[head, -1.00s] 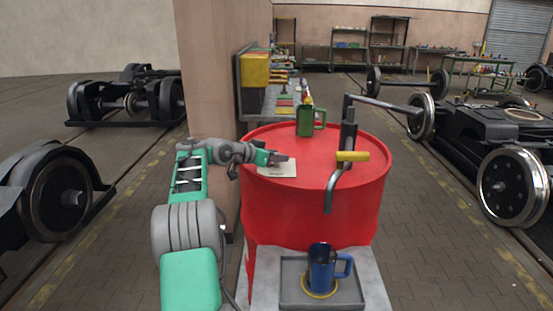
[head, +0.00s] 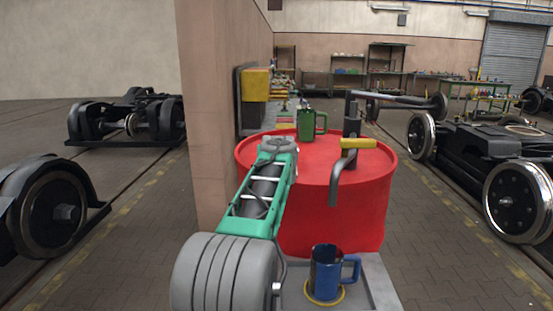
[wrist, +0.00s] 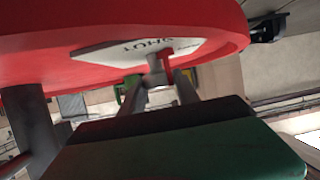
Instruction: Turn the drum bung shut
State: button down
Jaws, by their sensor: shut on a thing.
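The red drum (head: 335,215) stands upright in front of me. Its red top also fills the upper part of the wrist view (wrist: 60,60). In the wrist view my gripper (wrist: 157,82) is at the drum top, beside a white label with dark lettering (wrist: 120,50). Its fingers are shut on a small grey piece, which I take to be the drum bung (wrist: 156,77); it is mostly hidden by the fingers. How far the bung is turned cannot be told. In the head view my arm hides the gripper and the bung.
A green mug (head: 307,125) stands at the back of the top. A blue mug (head: 325,272) stands in front, below the spout. A wall corner (head: 212,120) is close on the left.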

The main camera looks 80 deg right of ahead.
jog(key=shift+s+n+t+y+p, duration=0.15)
jog(key=shift+n+t+y+p, duration=0.45)
jog(key=shift+n+t+p, duration=0.5)
jog(key=shift+t, duration=0.3)
jog(key=c, duration=0.9)
grip_release()
jog(key=b+v, duration=0.1)
jog(key=v, duration=0.6)
jog(key=shift+a+r, duration=0.2)
jog(key=shift+a, duration=0.1)
